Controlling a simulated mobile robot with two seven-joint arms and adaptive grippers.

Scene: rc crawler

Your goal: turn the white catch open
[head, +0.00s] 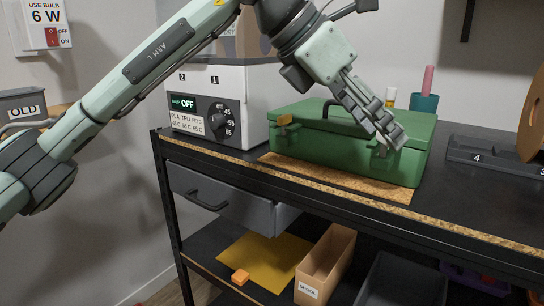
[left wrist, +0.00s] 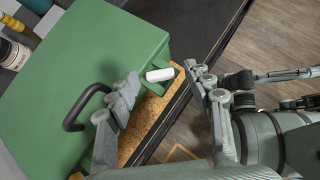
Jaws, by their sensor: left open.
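The green case (head: 300,141) stands closed on the bench with its front toward me. It also shows in the left wrist view (left wrist: 85,60), with its black handle (left wrist: 80,108). The white catch (left wrist: 159,75) is a small pale bar at the case's edge, lying crosswise between my fingertips in that view. In the head view my fingers mostly hide it. My left gripper (head: 392,138) is open at the right part of the case's front; its fingers also show in the wrist view (left wrist: 161,84). I cannot tell whether they touch the catch. A yellow catch (head: 286,120) is at the left front.
The case rests on a cork mat (head: 330,180) near the bench's front edge. A white dryer box (head: 221,103) stands left of it. A dark numbered rack (head: 490,156) lies right. The lower shelf holds a cardboard bin (head: 325,266).

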